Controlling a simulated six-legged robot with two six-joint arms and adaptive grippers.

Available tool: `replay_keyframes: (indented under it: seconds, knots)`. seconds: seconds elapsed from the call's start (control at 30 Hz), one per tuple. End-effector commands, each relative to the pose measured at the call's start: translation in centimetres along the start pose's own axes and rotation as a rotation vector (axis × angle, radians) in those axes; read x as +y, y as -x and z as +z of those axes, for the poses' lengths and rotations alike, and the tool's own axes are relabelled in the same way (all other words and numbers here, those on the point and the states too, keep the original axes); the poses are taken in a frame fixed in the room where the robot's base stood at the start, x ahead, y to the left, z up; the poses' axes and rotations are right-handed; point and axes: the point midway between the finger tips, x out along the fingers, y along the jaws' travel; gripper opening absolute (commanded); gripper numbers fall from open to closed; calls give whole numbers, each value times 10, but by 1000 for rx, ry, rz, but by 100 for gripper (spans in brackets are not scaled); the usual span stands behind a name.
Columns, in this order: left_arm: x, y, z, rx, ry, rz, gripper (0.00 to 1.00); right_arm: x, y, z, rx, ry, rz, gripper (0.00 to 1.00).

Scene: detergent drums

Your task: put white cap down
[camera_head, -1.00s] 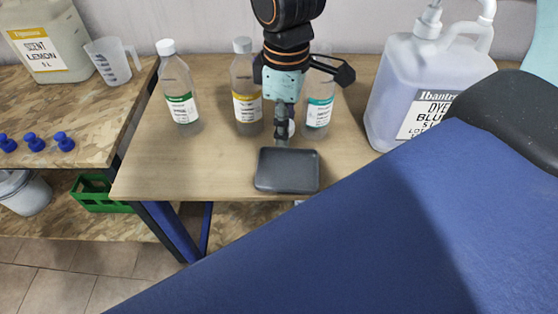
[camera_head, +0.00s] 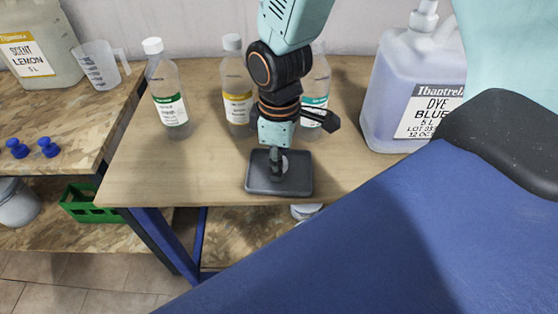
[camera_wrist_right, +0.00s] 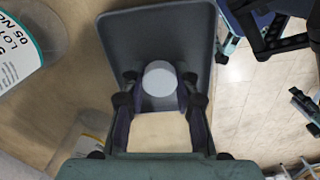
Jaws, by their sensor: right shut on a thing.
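The white cap (camera_wrist_right: 160,78) is held between the fingertips of my right gripper (camera_wrist_right: 159,88) in the right wrist view. In the head view the cap (camera_head: 285,163) is partly hidden by the fingers. My right gripper (camera_head: 279,165) points down over the dark grey tray (camera_head: 258,184) near the table's front edge. The tray (camera_wrist_right: 118,32) fills the upper middle of the wrist view. The cap is low over the tray; I cannot tell whether it touches. The teal-label bottle (camera_head: 315,97) stands behind my arm, its top partly hidden. My left gripper is not seen.
A green-label bottle (camera_head: 168,100) and a yellow-label bottle (camera_head: 236,100), both capped, stand behind the tray. A large blue dye jug (camera_head: 395,85) stands to the right. A measuring jug (camera_head: 101,66) and blue stoppers (camera_head: 47,147) are on the left bench. Clear wood lies left of the tray.

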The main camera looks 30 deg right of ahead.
Motion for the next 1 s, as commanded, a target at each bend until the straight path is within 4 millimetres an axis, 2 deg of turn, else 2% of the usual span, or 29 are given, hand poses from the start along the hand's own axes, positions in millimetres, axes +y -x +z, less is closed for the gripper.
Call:
replay_keyframes:
  seconds: [0.57, 0.6, 0.8, 1.0]
  knots:
    - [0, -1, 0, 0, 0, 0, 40, -2, -15, 2, -3, -2, -5, 1]
    - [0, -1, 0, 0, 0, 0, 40, -2, -15, 2, -3, -2, -5, 33]
    - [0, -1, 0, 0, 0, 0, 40, -2, -15, 2, -4, -2, -6, 50]
    - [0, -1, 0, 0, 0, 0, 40, -1, -14, 1, -2, -1, -4, 52]
